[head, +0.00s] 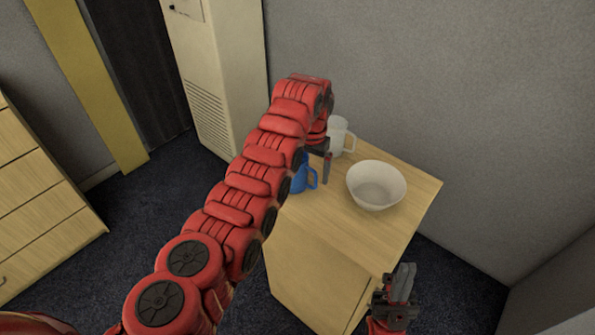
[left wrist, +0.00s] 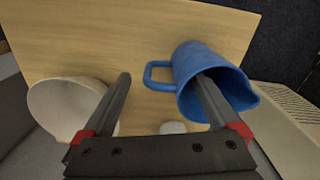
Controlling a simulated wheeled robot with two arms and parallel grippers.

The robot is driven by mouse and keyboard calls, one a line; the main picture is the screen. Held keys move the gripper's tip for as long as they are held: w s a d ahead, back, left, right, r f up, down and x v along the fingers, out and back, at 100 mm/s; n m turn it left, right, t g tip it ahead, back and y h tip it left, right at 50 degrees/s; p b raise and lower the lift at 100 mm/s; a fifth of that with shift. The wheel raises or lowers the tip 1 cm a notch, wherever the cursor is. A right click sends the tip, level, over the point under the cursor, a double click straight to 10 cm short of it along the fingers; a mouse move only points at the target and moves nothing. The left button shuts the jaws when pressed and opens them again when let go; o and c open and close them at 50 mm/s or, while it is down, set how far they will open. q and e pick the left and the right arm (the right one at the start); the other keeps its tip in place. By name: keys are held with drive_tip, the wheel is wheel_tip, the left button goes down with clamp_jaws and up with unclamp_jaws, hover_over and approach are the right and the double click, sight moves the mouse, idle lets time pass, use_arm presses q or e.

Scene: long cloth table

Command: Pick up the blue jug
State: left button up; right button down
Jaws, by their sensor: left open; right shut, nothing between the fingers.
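The blue jug (head: 299,180) stands on the wooden cabinet top, partly hidden behind my left arm in the head view. In the left wrist view the jug (left wrist: 196,62) shows its open mouth and its handle, which points left. My left gripper (head: 318,167) is open at the jug. In the left wrist view its right finger overlaps the jug's mouth, and the handle lies between the two fingers (left wrist: 165,82). Whether a finger touches the jug I cannot tell. My right gripper (head: 402,275) is shut and empty, in front of the cabinet's right side.
A white bowl (head: 376,187) stands right of the jug, and also shows in the left wrist view (left wrist: 62,106). A white mug (head: 340,138) stands behind my left gripper. The cabinet top (head: 412,190) has free room around the bowl. A wall rises behind.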

sight(309, 186)
use_arm(q)
wheel_tip(309, 186, down, 3)
drive_tip(key=shift+a+f+p, duration=0.1)
drive_tip(key=shift+f+p, duration=0.05)
drive_tip(key=shift+p, duration=0.85)
drive_tip(key=shift+w+f, duration=0.1)
drive_tip(key=shift+f, duration=0.7)
clamp_jaws()
